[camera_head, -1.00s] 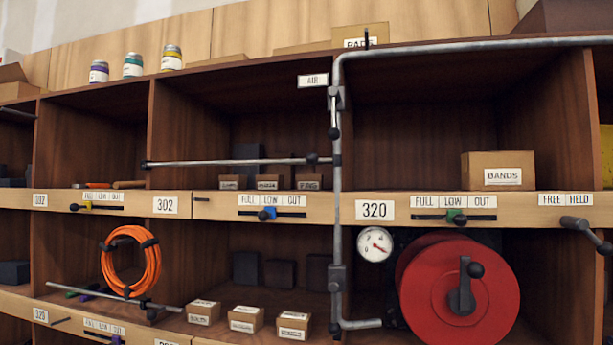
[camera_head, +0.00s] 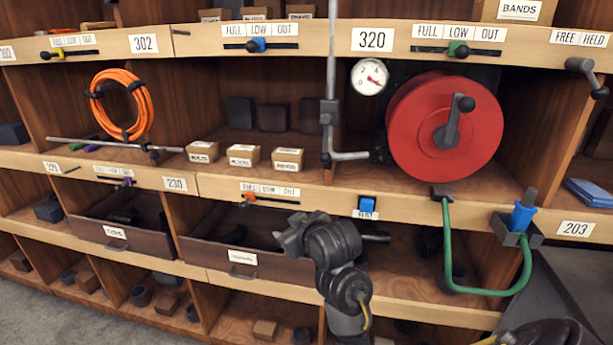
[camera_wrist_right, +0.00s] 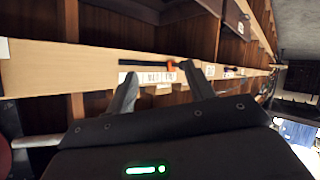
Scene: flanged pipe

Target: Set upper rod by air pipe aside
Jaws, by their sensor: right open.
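The upper rod by the air pipe is out of both current views. The lower part of the grey air pipe (camera_head: 330,75) shows in the head view, running down beside the 320 label and bending right at its foot. A separate thin grey rod (camera_head: 110,144) lies lower left, in front of the orange hose. My right gripper (camera_head: 284,238) is in front of the lower shelves, below the pipe's foot, apart from pipe and rod. In the right wrist view its two fingers (camera_wrist_right: 158,74) are spread and empty, facing a shelf edge with an orange slider. My left gripper is not in view.
A red reel (camera_head: 420,130) and gauge (camera_head: 369,77) stand right of the pipe. An orange hose coil (camera_head: 124,103) hangs left. Small boxes (camera_head: 242,155) sit on the middle shelf. Drawers (camera_head: 235,262) and a green hooked tube (camera_head: 447,245) are lower down.

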